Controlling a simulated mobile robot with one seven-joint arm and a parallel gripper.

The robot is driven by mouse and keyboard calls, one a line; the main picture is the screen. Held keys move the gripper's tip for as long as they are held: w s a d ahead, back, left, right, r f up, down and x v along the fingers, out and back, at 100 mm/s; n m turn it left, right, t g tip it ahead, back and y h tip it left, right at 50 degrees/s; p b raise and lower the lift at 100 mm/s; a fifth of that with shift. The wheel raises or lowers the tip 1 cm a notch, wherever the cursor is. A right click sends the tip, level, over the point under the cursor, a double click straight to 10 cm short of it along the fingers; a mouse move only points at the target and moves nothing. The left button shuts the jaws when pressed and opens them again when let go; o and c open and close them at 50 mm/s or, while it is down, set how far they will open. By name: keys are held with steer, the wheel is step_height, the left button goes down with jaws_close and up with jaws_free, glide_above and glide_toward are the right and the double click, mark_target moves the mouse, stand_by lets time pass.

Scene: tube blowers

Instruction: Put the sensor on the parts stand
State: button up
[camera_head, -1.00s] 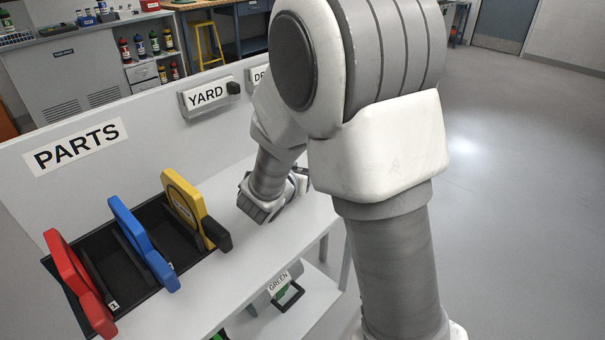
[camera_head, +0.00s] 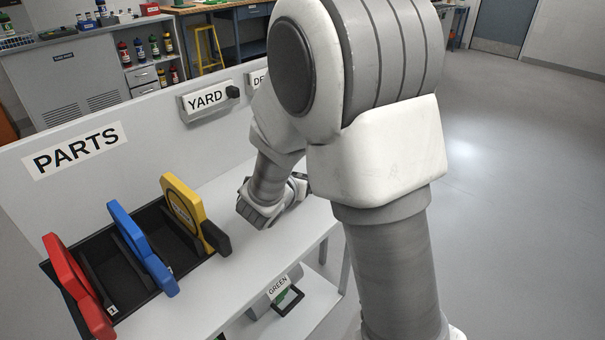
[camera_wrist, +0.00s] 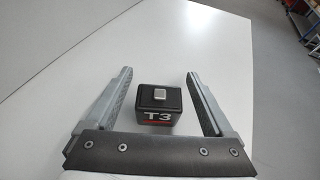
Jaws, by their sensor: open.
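A small black box marked T3 (camera_wrist: 157,117), with a silver button on top, stands upright on the pale surface in the wrist view; I take it for the sensor. My gripper (camera_wrist: 160,73) is open, with one finger on each side of the box and gaps to both. In the head view my gripper (camera_head: 262,207) is low over the white bench, partly hidden by my arm, and the box cannot be made out. The parts stand (camera_head: 128,275) is a black tray below the PARTS sign at left, holding a red, a blue and a yellow upright piece.
A grey back panel (camera_head: 150,145) carries the PARTS sign (camera_head: 76,150) and a YARD sign (camera_head: 206,99). Bare bench lies between the stand and my gripper.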

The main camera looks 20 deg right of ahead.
steer(key=p+v, duration=0.2)
steer(key=v, duration=0.9)
steer(key=shift+s+a+r, duration=0.15)
steer(key=shift+s, duration=0.1)
steer(key=s+d+r+m+g, duration=0.4)
steer(key=s+d+m+g, duration=0.3)
steer(key=s+d+m, duration=0.7)
steer(key=s+a+r+m+y, duration=0.2)
steer(key=s+a+m+y, duration=0.1)
steer(key=a+m, duration=0.2)
steer(key=s+a+r+m+t+y, duration=0.1)
steer(key=s+a+r+m+y, duration=0.2)
steer(key=m, duration=0.7)
steer(key=shift+a+y, duration=0.7)
steer(key=shift+a, duration=0.3)
steer(key=shift+p, duration=0.35)
step_height(320, 180, up, 15)
steer(key=p, duration=1.5)
steer(key=shift+r, duration=0.2)
